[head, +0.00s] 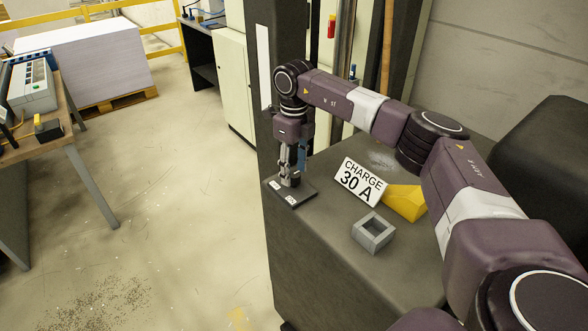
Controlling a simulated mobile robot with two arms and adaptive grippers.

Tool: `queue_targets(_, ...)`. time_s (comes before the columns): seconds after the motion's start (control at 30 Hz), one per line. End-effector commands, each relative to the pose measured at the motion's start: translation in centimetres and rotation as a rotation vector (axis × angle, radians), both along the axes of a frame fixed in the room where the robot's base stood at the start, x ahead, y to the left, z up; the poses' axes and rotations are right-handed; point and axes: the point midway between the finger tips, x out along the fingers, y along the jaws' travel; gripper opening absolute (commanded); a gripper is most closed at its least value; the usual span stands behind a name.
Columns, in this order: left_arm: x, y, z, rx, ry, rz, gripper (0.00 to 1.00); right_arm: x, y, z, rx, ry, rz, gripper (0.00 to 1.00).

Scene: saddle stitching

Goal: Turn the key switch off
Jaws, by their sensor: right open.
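The key switch shows as a dark square plate (291,194) with small white labels on its front edge, near the left edge of a dark cabinet top. My right gripper (291,172) points straight down over the plate, its fingers open around or just above its middle. The key itself is hidden by the fingers, so its position cannot be told. Whether the fingers touch it is too small to tell. My left gripper is not in view.
A grey open box (373,233) stands in front. A dark post (268,60) rises behind the plate. A workbench (65,138) is at left; the floor between is clear.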

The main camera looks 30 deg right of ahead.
Motion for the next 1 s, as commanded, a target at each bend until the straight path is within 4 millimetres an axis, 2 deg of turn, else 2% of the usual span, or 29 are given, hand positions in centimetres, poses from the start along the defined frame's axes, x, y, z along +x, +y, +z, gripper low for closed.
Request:
queue_targets(0.13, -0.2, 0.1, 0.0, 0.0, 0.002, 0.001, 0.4, 0.0, 0.0, 0.4, 0.0, -0.001, 0.0, 0.44)
queue_targets(0.23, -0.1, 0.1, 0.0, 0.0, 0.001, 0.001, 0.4, 0.0, 0.0, 1.6, 0.001, -0.002, 0.0, 0.44)
queue_targets(0.5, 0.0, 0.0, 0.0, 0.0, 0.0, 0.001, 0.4, 0.1, 0.0, 7.3, 0.0, -0.004, 0.0, 0.44)
queue_targets(0.7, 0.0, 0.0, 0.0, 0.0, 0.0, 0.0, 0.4, 0.0, 0.0, 10.7, 0.0, -0.003, -0.001, 0.44)
queue_targets(0.8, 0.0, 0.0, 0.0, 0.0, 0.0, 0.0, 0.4, 0.0, 0.0, 11.6, 0.0, -0.001, -0.001, 0.44)
queue_targets(1.0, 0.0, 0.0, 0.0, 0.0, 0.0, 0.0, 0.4, 0.0, 0.0, 12.0, 0.0, 0.0, -0.001, 0.44)
